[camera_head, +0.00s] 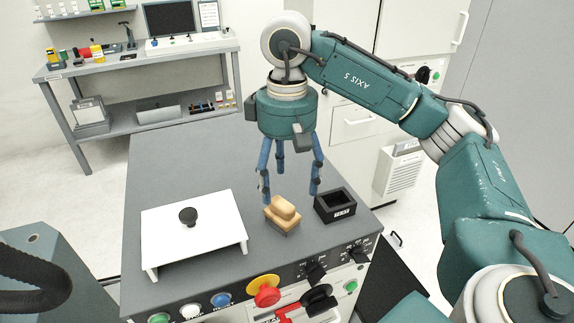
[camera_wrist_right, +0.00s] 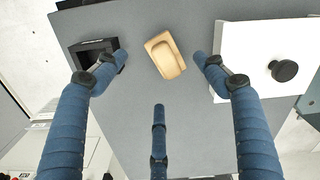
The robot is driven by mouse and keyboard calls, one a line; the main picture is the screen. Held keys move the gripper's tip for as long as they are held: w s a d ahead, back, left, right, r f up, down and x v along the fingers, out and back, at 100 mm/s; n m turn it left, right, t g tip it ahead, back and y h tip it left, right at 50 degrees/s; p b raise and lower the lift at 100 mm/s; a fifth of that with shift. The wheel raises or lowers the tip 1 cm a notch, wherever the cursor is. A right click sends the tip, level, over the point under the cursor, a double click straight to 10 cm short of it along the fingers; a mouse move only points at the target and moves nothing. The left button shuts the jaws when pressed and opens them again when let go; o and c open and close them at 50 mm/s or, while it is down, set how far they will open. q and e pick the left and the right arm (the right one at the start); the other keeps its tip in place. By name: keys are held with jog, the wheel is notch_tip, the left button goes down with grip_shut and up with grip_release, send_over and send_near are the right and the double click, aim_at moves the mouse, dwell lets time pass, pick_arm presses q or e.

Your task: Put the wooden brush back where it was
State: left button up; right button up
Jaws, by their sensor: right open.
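The wooden brush (camera_head: 283,213) lies on the grey machine top, between the white cover and the black holder. My right gripper (camera_head: 288,190) points down above and just behind it, with its blue fingers spread open and empty. In the right wrist view the brush (camera_wrist_right: 165,55) shows between and beyond the fingertips of my right gripper (camera_wrist_right: 160,70), apart from them. The black square holder (camera_head: 335,204) with a small label stands to the right of the brush and looks empty. It also shows at the left in the wrist view (camera_wrist_right: 92,56). My left gripper is out of view.
A white raised cover (camera_head: 193,237) with a black knob stands left of the brush. The front panel holds buttons, knobs and a red-and-yellow switch (camera_head: 265,290). The grey top (camera_head: 190,160) behind the cover is clear. A side bench (camera_head: 150,100) stands at the back left.

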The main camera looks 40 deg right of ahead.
aim_at(288, 201)
jog(key=shift+r, duration=1.7)
